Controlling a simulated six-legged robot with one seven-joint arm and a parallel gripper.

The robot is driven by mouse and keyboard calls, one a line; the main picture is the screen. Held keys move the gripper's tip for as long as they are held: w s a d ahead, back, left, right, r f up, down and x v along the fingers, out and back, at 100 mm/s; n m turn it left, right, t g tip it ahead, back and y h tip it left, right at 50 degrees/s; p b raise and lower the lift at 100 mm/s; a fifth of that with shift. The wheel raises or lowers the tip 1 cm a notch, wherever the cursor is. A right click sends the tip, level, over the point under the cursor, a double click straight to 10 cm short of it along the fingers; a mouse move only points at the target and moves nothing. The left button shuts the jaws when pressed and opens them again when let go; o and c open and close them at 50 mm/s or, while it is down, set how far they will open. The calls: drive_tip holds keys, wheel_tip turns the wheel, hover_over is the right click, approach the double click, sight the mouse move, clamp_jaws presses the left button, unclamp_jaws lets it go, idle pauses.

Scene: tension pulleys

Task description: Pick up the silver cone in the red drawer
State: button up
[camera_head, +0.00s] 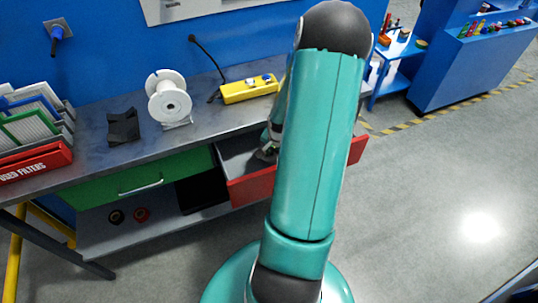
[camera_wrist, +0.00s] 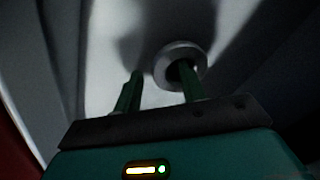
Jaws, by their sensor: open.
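The red drawer (camera_head: 250,189) is pulled out under the workbench, partly hidden behind my arm. In the wrist view a round, silver-grey piece with a dark hollow middle, seemingly the silver cone (camera_wrist: 168,53), is on the pale drawer floor (camera_wrist: 98,75). My gripper (camera_wrist: 161,78) is open, with two green fingers pointing down into the drawer. The right finger overlaps the cone's dark opening; I cannot tell whether it is inside it. The left finger is beside the cone, to its left. In the head view my arm hides most of the gripper and the cone.
The drawer walls (camera_wrist: 30,65) rise close around my gripper. A green drawer (camera_head: 140,182) is shut to the left. On the bench are a white spool (camera_head: 160,84), a black block (camera_head: 123,127), a yellow control box (camera_head: 240,92) and a filter rack (camera_head: 35,125).

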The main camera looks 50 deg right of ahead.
clamp_jaws()
drive_tip(key=shift+r, duration=0.1)
